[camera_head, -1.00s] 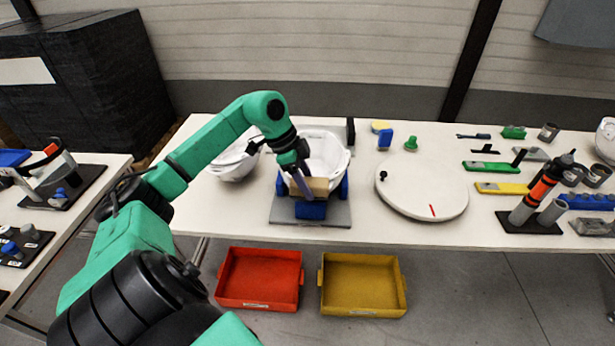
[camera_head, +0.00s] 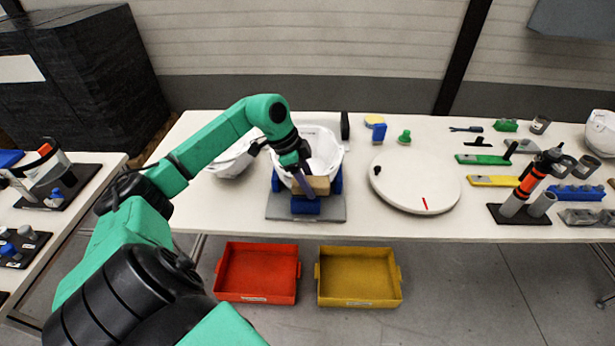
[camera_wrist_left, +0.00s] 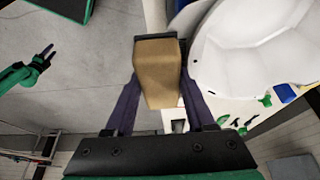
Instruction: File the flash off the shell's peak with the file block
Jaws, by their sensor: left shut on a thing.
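The white helmet shell (camera_head: 325,150) sits in a blue stand (camera_head: 305,206) on a grey base plate. My left gripper (camera_head: 308,183) is shut on the tan file block (camera_head: 319,185), held at the shell's near rim. The left wrist view shows the block (camera_wrist_left: 158,75) between the two dark fingers, beside the white shell (camera_wrist_left: 250,45). I cannot tell whether block and shell touch; the peak and its flash are not clear. A green arm with a small gripper (camera_wrist_left: 45,52), seemingly my right, shows at the left of the wrist view, too small to read.
A second white shell (camera_head: 232,158) lies left of the stand. A round white turntable (camera_head: 415,185) stands to the right. Tools and a dark holder (camera_head: 518,213) with an orange-banded tool fill the table's right. Red (camera_head: 258,272) and yellow (camera_head: 360,276) bins stand below the front edge.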

